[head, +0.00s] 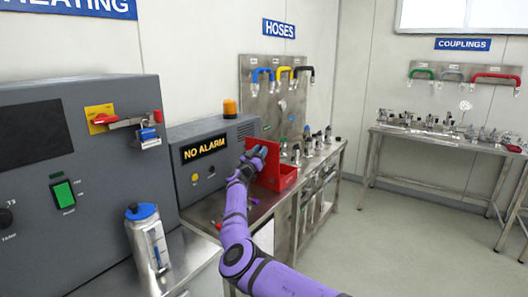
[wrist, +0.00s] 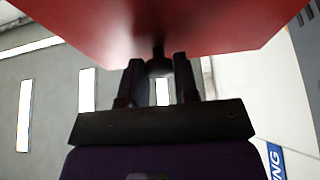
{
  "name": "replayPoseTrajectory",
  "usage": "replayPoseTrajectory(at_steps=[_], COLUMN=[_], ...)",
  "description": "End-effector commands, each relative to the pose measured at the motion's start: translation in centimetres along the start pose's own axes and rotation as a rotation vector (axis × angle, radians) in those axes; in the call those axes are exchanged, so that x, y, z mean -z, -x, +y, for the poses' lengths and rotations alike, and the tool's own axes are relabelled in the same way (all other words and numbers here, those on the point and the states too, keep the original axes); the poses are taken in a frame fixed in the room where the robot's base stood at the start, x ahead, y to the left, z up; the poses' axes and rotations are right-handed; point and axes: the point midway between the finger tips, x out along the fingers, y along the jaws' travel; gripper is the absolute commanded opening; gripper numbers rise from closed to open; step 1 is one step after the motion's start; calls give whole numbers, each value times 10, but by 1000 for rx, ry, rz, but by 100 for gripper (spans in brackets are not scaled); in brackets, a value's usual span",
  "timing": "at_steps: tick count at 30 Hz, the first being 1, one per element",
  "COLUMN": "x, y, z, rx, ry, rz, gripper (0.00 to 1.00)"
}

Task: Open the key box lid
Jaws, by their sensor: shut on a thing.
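The red key box (head: 286,180) stands on the metal bench beside the grey alarm cabinet. Its red lid (head: 272,157) is raised and stands steeply above the box. My gripper (head: 257,157) is at the lid's left side, in front of the cabinet. In the wrist view, my gripper (wrist: 158,80) is shut on a dark knob (wrist: 159,64) that sticks out from the red lid (wrist: 170,25). The inside of the box is mostly hidden.
The alarm cabinet (head: 208,160) with its NO ALARM display stands close left of my gripper. Several small metal fittings (head: 318,142) stand on the bench behind the box. A blue-capped bottle (head: 148,240) stands at the near left. The floor (head: 400,240) at right is clear.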

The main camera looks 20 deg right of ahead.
Motion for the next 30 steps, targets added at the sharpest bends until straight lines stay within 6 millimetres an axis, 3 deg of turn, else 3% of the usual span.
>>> replayPoseTrajectory(at_steps=[14, 15, 18, 30], x=[-1, 0, 0, 0], y=[2, 2, 2, 8], z=[-3, -3, -3, -2], rx=[3, 2, 2, 0], ry=[1, 1, 1, 0], rz=[16, 16, 16, 16], gripper=[0, 30, 53, 54])
